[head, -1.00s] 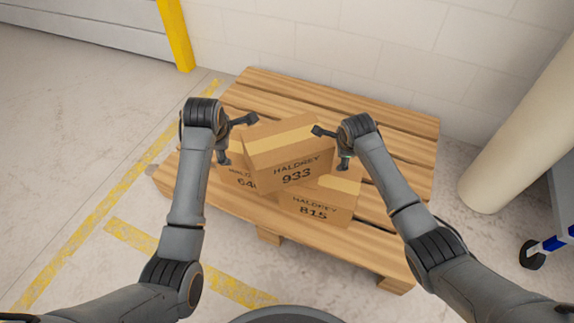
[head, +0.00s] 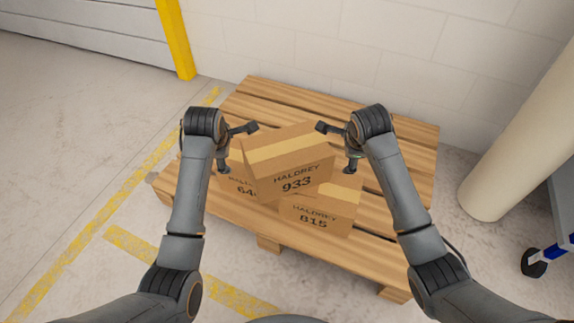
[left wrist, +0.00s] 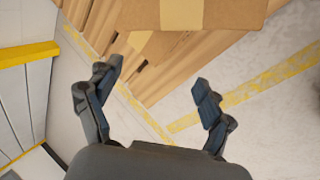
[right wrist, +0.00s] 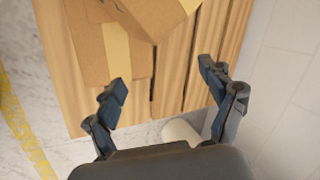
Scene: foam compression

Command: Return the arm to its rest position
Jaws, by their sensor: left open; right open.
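My left gripper (head: 238,148) is open and empty, close to the left side of the box marked 933 (head: 293,160). In the left wrist view its two fingers (left wrist: 158,88) are spread, with floor and pallet edge between them. My right gripper (head: 337,148) is open and empty near the right side of that box. In the right wrist view its fingers (right wrist: 162,82) stand apart over the pallet. The 933 box rests tilted on two lower boxes, one marked 815 (head: 316,217) and one whose label is partly hidden (head: 237,187).
The boxes stand on a wooden pallet (head: 395,255) against a pale block wall (head: 350,45). A yellow post (head: 175,38) is at the back left. A cream column (head: 515,150) and a wheeled cart (head: 560,220) are at right. Yellow-lined floor (head: 85,215) is clear at left.

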